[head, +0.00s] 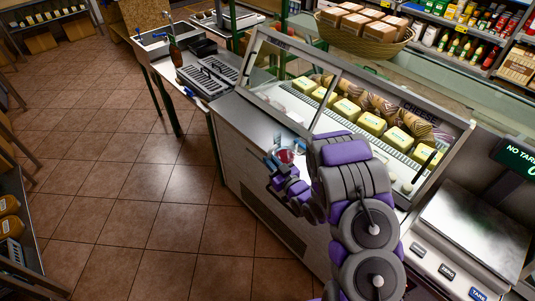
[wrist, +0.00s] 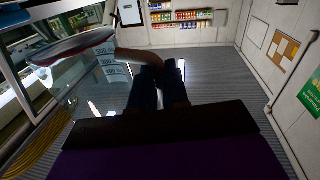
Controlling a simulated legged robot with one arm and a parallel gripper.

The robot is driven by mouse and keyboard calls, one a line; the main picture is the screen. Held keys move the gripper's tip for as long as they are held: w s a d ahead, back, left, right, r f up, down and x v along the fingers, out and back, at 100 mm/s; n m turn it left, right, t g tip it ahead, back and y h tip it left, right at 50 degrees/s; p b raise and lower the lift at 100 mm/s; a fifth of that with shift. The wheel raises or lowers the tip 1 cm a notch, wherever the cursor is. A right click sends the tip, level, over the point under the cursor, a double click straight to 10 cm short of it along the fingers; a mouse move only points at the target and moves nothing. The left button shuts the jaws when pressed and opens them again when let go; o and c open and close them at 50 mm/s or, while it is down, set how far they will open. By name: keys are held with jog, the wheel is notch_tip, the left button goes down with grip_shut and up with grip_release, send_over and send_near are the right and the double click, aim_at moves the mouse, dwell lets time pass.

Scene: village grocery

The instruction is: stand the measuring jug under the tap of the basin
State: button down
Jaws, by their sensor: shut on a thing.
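The measuring jug is clear with a red rim (head: 287,155) and sits at my gripper (head: 277,168) beside the cheese counter's front in the head view. In the wrist view its clear wall with printed marks (wrist: 111,70) fills the left middle. My gripper's dark fingers (wrist: 160,80) are shut at its handle, though the exact contact is hard to see. The metal basin (head: 152,40) is at the upper left of the head view, with its tap (head: 173,46) standing at it. The basin is well apart from the jug.
The glass cheese case (head: 335,90) stands beside my arm. A steel side counter (head: 185,62) with dark trays (head: 208,75) runs between the case and the basin. A scale (head: 470,215) is at the right. The tiled floor (head: 110,150) at left is clear.

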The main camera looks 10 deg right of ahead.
jog(key=w+f+b, duration=0.2)
jog(key=w+f, duration=0.2)
jog(key=w, duration=0.4)
jog(key=shift+w+a, duration=0.2)
jog(key=shift+a, duration=0.2)
jog(key=shift+f, duration=0.15)
jog(key=c, duration=1.1)
grip_release()
jog(key=shift+f, duration=0.1)
jog(key=p+v, duration=0.2)
jog(key=v, duration=1)
